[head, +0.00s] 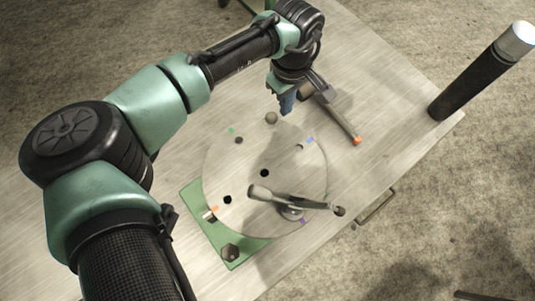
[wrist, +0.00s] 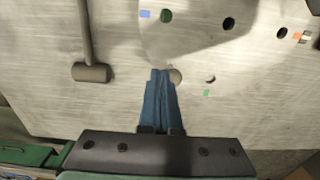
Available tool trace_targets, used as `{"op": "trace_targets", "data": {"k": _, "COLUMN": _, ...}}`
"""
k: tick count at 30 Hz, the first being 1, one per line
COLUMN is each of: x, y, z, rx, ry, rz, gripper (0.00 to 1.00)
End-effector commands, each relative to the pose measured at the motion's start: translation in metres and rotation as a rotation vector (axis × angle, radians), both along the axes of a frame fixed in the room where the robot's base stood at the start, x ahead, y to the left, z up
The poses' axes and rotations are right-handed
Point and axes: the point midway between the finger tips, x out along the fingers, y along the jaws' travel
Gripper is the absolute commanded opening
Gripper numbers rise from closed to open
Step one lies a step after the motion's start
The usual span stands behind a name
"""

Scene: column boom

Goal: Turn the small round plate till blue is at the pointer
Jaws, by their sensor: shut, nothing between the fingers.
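The round grey plate (head: 255,150) lies on a green base (head: 196,205) on the table. Its blue mark (head: 310,141) is at the upper right rim; it also shows in the wrist view (wrist: 145,14). The orange mark (head: 213,208) is at the lower left, beside the white pointer (head: 207,215). A green mark (head: 231,130) is at the upper left and a purple one (head: 303,221) at the lower right. My gripper (head: 287,108) is shut and empty at the plate's far rim. In the wrist view its fingertips (wrist: 161,72) are right beside a round knob (wrist: 176,76); contact is unclear.
A grey lever-like tool (head: 268,194) lies over the plate's lower right. A hammer (head: 338,117) with an orange handle end lies right of my gripper. A dark post with a pale top (head: 470,80) stands at the table's right corner. Bare table lies between them.

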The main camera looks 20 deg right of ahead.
Motion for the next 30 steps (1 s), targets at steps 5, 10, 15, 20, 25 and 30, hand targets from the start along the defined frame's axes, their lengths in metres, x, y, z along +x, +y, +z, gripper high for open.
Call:
{"op": "trace_targets", "data": {"k": 5, "x": 0.000, "y": 0.000, "z": -0.002, "rx": 0.000, "ry": 0.000, "rz": 0.000, "gripper": 0.00}}
{"op": "trace_targets", "data": {"k": 10, "x": 0.000, "y": 0.000, "z": -0.008, "rx": 0.000, "ry": 0.000, "rz": 0.000, "gripper": 0.00}}
{"op": "trace_targets", "data": {"k": 15, "x": 0.000, "y": 0.000, "z": -0.015, "rx": 0.000, "ry": 0.001, "rz": 0.001, "gripper": 0.00}}
{"op": "trace_targets", "data": {"k": 20, "x": 0.000, "y": 0.000, "z": -0.022, "rx": 0.000, "ry": 0.000, "rz": 0.001, "gripper": 0.00}}
{"op": "trace_targets", "data": {"k": 25, "x": 0.000, "y": 0.000, "z": -0.028, "rx": 0.000, "ry": 0.001, "rz": 0.001, "gripper": 0.00}}
{"op": "trace_targets", "data": {"k": 30, "x": 0.000, "y": 0.000, "z": -0.035, "rx": 0.000, "ry": 0.001, "rz": 0.000, "gripper": 0.00}}
